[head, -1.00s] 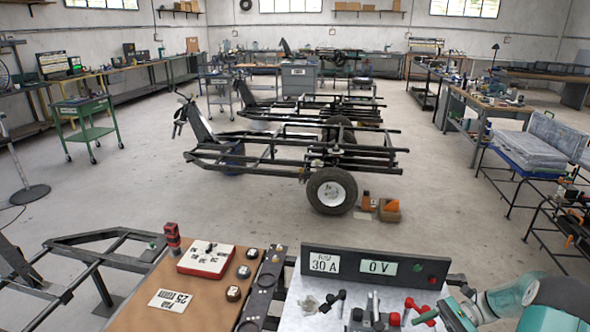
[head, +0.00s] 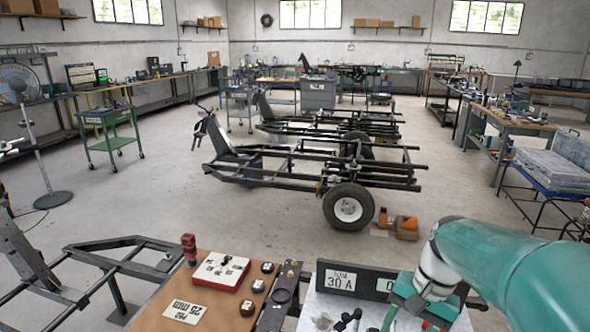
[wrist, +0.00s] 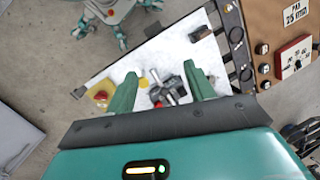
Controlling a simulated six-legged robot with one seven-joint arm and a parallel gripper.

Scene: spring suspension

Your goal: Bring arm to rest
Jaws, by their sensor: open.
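My gripper (wrist: 161,84) shows in the wrist view with its two green fingers spread apart. Nothing is held between them. Black and red terminals or clamps (wrist: 168,92) show between and beyond the fingers, over a white bench top (wrist: 150,58); I cannot tell how close they are. In the head view my teal arm reaches in from the right, and my gripper (head: 418,303) is low over the white bench beside the black meter panel (head: 340,281). The arm hides part of that panel and the fingertips are hard to make out.
A brown board (head: 185,295) with a red-and-white box (head: 221,272) and black knobs stands left of the panel. A red button (wrist: 101,96) lies near the left finger. Vehicle frames (head: 300,170) stand beyond on open floor (head: 130,200).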

